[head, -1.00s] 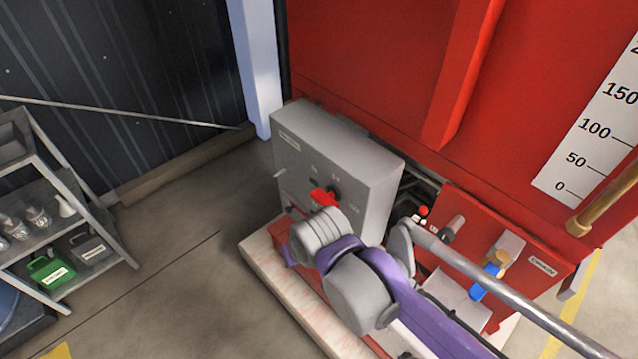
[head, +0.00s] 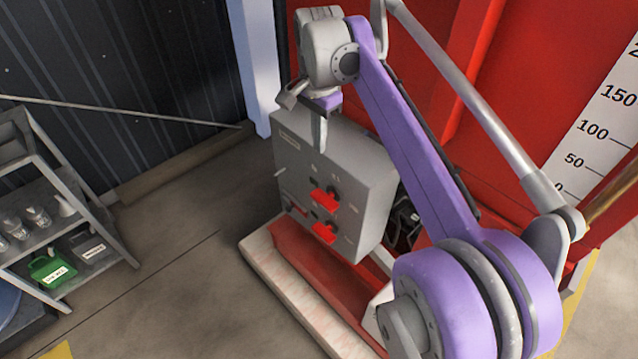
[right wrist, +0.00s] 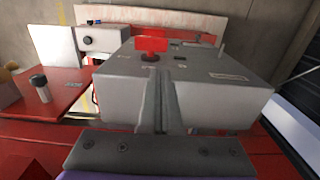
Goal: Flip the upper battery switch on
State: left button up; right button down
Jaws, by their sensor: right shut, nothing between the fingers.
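The grey switch box (head: 370,190) stands in front of the red pump housing. On its front face are the red upper battery switch (head: 325,197) and, below it, a red lower switch (head: 325,232). My right gripper (head: 319,140) is shut and empty, pointing down by the top of the box, above the upper switch and apart from it. In the right wrist view its two fingers (right wrist: 163,100) lie together over the box (right wrist: 220,95). A red switch (right wrist: 151,44) shows beyond the fingertips; I cannot tell for sure which one. My left gripper is not in view.
A small red handle (head: 296,208) sits at the left of the box face. A shelf (head: 95,240) with bottles and a green canister (head: 50,270) stands at the left. The floor (head: 190,260) between shelf and box is clear.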

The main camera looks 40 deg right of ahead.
aim_at(320, 194)
jog(key=shift+f, duration=0.1)
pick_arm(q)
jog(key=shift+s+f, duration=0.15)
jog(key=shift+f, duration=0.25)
pick_arm(e)
notch_tip(320, 194, down, 14)
jog(key=shift+r, duration=0.1)
pick_arm(q)
jog(key=shift+b, duration=0.3)
pick_arm(e)
jog(key=shift+w+f+g, duration=0.3)
jog(key=shift+g, duration=0.4)
jog(key=shift+w+f+b, duration=0.4)
jog(key=shift+b, duration=0.1)
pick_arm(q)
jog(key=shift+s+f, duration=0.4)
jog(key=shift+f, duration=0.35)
pick_arm(e)
jog(key=shift+r, duration=0.1)
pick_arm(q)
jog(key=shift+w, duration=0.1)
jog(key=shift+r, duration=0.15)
pick_arm(e)
jog(key=shift+s+r, duration=0.4)
jog(key=shift+s, duration=0.3)
